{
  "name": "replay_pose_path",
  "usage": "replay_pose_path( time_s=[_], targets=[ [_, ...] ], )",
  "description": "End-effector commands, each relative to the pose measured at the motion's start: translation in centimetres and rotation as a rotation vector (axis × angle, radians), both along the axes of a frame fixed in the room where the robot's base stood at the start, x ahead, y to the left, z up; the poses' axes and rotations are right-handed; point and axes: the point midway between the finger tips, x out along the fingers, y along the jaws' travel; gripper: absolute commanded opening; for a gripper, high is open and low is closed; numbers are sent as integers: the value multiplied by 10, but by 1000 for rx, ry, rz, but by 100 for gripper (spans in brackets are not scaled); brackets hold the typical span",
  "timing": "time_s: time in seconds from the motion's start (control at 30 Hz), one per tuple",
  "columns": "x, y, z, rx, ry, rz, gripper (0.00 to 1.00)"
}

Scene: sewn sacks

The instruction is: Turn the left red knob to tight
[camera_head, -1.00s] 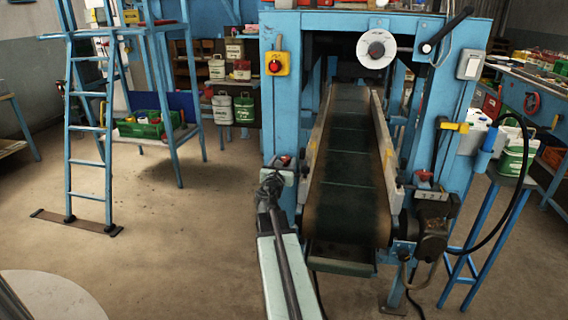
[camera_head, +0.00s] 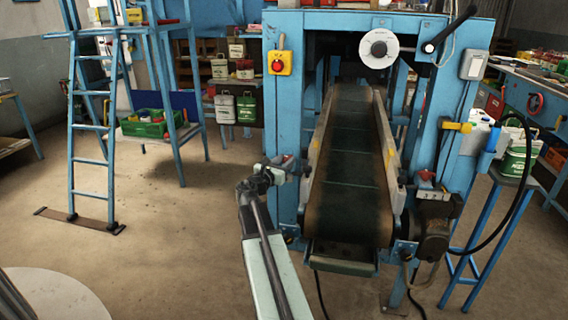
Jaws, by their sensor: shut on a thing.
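The left red knob (camera_head: 288,159) sits on a small bracket at the left front of the blue conveyor machine (camera_head: 283,110). It is mostly hidden by my gripper (camera_head: 284,166), which has come to it from the left and is shut on it. The fingers are small and dark here, so the knob's angle cannot be read. The right red knob (camera_head: 426,177) stands on a matching bracket right of the belt, apart from my gripper.
The dark conveyor belt (camera_head: 348,190) runs between the knobs. A motor (camera_head: 436,230) and a black cable hang at the right. A blue ladder (camera_head: 90,140) and a rack with a green crate (camera_head: 145,124) stand at the left. The floor left of my arm is clear.

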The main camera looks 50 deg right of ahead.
Motion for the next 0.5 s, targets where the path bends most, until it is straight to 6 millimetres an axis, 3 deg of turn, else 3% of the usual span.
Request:
replay_pose_path(
  time_s=[0.5],
  targets=[
    [14,-5,-1,3,-1,-495,0]
  ],
)
